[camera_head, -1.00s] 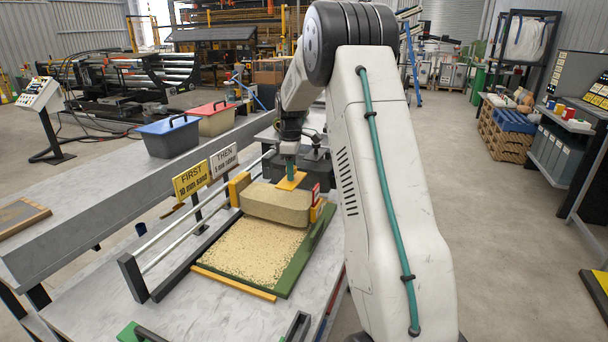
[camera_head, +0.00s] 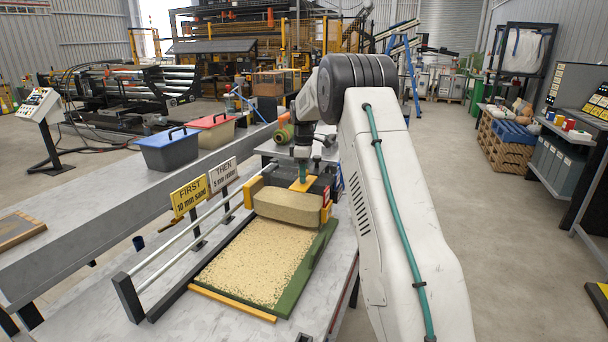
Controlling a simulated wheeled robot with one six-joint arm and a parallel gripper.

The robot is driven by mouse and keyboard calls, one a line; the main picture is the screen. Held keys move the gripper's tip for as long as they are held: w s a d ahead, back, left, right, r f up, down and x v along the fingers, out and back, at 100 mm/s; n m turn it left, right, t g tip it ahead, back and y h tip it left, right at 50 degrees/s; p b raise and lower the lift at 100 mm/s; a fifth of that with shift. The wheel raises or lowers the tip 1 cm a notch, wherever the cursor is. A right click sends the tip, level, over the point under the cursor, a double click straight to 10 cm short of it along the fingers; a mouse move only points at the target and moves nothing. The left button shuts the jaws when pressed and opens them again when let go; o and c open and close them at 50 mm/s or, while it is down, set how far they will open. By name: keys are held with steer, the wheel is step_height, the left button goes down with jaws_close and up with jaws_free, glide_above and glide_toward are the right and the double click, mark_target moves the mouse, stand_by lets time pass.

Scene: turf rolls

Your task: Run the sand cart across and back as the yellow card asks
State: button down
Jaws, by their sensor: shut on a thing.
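The sand cart (camera_head: 288,208) is a tan block with yellow end blocks. It sits across the far part of a green-edged board (camera_head: 296,288). Pale speckled sand (camera_head: 255,262) covers the board on the near side of the cart. My gripper (camera_head: 302,176) is shut at the yellow plate on top of the cart; its fingertips are small and hard to make out. The yellow card (camera_head: 190,196) reads "FIRST 10 mm sand". A white card (camera_head: 222,174) behind it reads "THEN 5 mm rubber".
Pale rails (camera_head: 185,238) run along the board's left side. A yellow strip (camera_head: 233,303) marks its near edge. A blue-lidded bin (camera_head: 168,152) and a red-lidded bin (camera_head: 212,133) stand on the grey bench at back left. My arm hides part of the right side.

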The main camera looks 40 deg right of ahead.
steer(key=shift+w+d+r, duration=0.1)
steer(key=shift+d+r, duration=0.1)
steer(key=shift+r, duration=0.05)
steer(key=c, duration=1.1)
jaws_free()
steer(key=shift+d+f, duration=0.1)
steer(key=shift+d, duration=0.05)
steer(key=shift+o, duration=0.2)
steer(key=shift+r, duration=3.85)
